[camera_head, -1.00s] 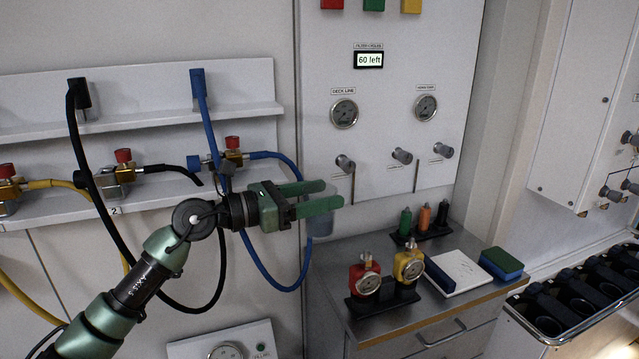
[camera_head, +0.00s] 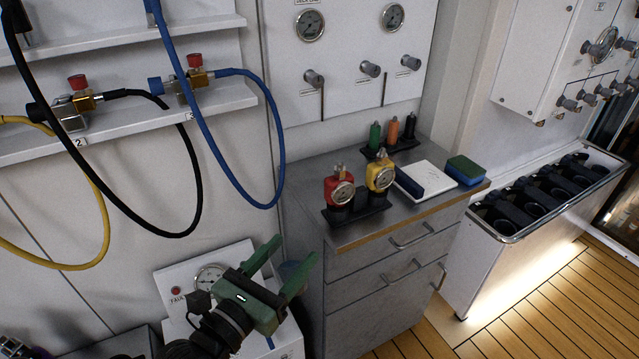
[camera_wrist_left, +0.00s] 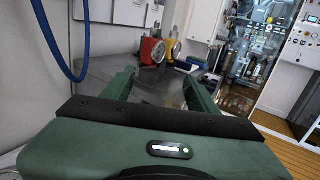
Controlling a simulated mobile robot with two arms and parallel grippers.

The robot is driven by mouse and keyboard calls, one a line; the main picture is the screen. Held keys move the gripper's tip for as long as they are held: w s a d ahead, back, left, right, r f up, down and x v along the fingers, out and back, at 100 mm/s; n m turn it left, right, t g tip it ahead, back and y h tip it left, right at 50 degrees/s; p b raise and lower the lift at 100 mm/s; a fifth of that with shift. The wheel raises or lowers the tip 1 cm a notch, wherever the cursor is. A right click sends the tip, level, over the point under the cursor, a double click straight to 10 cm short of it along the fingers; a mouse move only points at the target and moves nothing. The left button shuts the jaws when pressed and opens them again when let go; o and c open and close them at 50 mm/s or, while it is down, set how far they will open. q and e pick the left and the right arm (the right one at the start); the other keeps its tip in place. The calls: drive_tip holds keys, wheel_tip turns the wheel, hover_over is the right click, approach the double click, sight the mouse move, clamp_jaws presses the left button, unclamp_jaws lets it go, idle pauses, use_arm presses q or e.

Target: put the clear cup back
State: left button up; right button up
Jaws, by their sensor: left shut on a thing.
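My left gripper (camera_head: 293,252) is in the lower middle of the head view, its green fingers pointing up and right, left of the grey cabinet. It is shut on the clear cup (camera_head: 291,271), which shows as a faint bluish shape between the fingers. Most of the cup is hidden by the fingers or hard to make out. In the left wrist view the two fingers (camera_wrist_left: 159,76) stand apart, and the see-through cup between them is barely visible. My right gripper is not in view.
The cabinet top (camera_head: 300,205) holds a red gauge unit (camera_head: 339,186), a yellow one (camera_head: 380,174), small bottles, a white tray (camera_head: 428,180) and a sponge (camera_head: 465,170). A blue hose (camera_head: 225,165) hangs above the gripper. A white gauge box (camera_head: 185,268) stands close behind it.

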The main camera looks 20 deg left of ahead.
use_arm(q)
drive_tip(key=s+d+f+n+y, duration=0.1)
drive_tip(key=s+f+n+y, duration=0.1)
drive_tip(key=s, duration=0.3)
drive_tip(key=shift+s+f+y, duration=0.15)
drive_tip(key=shift+f+y, duration=0.55)
drive_tip(key=shift+y, duration=0.2)
drive_tip(key=shift+f, duration=0.15)
